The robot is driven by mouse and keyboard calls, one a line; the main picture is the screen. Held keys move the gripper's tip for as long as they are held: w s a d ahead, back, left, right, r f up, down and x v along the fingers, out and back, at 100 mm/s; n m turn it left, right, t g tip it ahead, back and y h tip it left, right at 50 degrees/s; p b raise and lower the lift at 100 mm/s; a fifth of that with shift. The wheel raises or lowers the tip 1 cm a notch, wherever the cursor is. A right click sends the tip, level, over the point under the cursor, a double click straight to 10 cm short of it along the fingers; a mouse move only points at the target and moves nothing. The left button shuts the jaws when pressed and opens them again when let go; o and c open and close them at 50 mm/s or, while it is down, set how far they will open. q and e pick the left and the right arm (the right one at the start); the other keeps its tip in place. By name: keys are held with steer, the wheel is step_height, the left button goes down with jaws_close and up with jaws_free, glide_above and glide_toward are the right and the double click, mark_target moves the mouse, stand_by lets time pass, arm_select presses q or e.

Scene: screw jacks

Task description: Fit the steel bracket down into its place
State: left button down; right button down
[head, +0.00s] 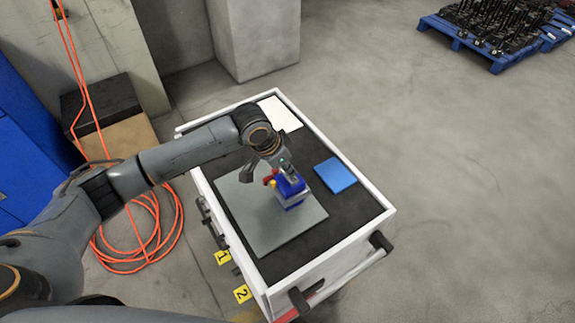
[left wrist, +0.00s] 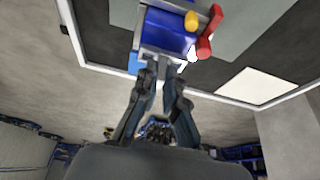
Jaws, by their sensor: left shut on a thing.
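A blue block-shaped assembly (head: 291,190) stands on the grey square plate (head: 250,222) on the cart. It has red and yellow parts on one side and grey metal parts, and it shows at the top of the left wrist view (left wrist: 168,28). My left gripper (head: 284,164) reaches down to it from above. In the left wrist view the fingertips (left wrist: 161,70) are closed on a grey metal edge, which looks like the steel bracket (left wrist: 161,55), right against the blue body. The bracket's seat is hidden, so I cannot tell whether it is fully down. My right gripper is not in view.
The cart has a dark top and a raised white rim (head: 355,236). A blue flat piece (head: 335,174) lies right of the assembly, and a white sheet (head: 280,114) lies at the back. An orange cable (head: 150,248) coils on the floor at left. A loaded blue pallet (head: 470,45) stands far right.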

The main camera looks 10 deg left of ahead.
arm_select(q)
steer(key=shift+f, duration=0.55)
steer(key=c, duration=1.4)
jaws_free()
steer(key=v, duration=1.2)
steer(key=shift+f, duration=0.1)
